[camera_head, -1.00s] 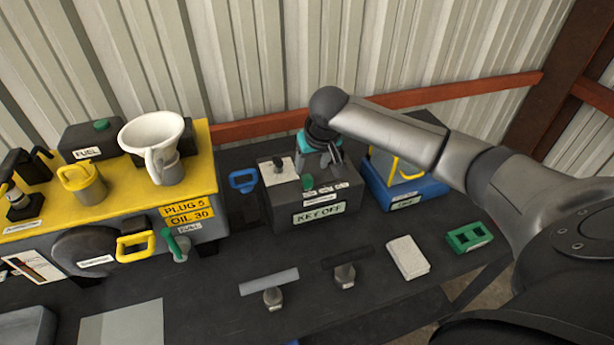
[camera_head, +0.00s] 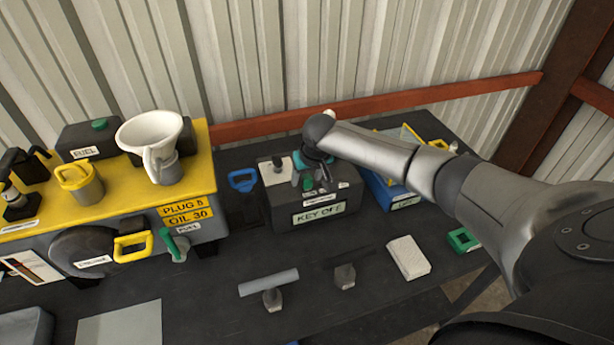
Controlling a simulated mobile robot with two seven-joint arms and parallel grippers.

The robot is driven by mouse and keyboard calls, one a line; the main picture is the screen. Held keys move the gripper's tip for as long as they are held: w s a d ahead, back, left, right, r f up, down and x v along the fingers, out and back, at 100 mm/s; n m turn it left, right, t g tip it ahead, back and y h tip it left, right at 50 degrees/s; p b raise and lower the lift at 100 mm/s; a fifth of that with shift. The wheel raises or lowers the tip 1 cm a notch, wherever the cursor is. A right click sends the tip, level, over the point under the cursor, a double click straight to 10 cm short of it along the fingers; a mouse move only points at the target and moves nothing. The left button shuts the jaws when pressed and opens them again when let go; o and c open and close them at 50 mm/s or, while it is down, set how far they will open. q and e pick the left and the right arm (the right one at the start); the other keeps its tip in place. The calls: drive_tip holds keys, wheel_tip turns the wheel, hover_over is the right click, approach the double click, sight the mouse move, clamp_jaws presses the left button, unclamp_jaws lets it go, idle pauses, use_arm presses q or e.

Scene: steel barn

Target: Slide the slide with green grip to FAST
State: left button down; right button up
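A dark box (camera_head: 284,213) with a "KEY OFF" plate stands at mid-table. A small green grip (camera_head: 307,184) rises from its top, with small labels near it that are too small to read. My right gripper (camera_head: 322,180) points down over the right part of the box top, just right of the green grip. Its fingers are dark and small, partly hidden by its own wrist. I cannot tell whether they touch the grip or how far apart they are. My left gripper is not in view.
A yellow-topped engine (camera_head: 110,203) with a white funnel (camera_head: 152,135) and a green lever (camera_head: 171,240) stands left. A blue handle (camera_head: 243,180) is beside the dark box. A blue unit (camera_head: 385,190), white pad (camera_head: 408,257) and green block (camera_head: 462,240) lie right.

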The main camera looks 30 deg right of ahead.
clamp_jaws()
idle(0.3)
drive_tip(key=shift+d, duration=0.1)
idle(0.9)
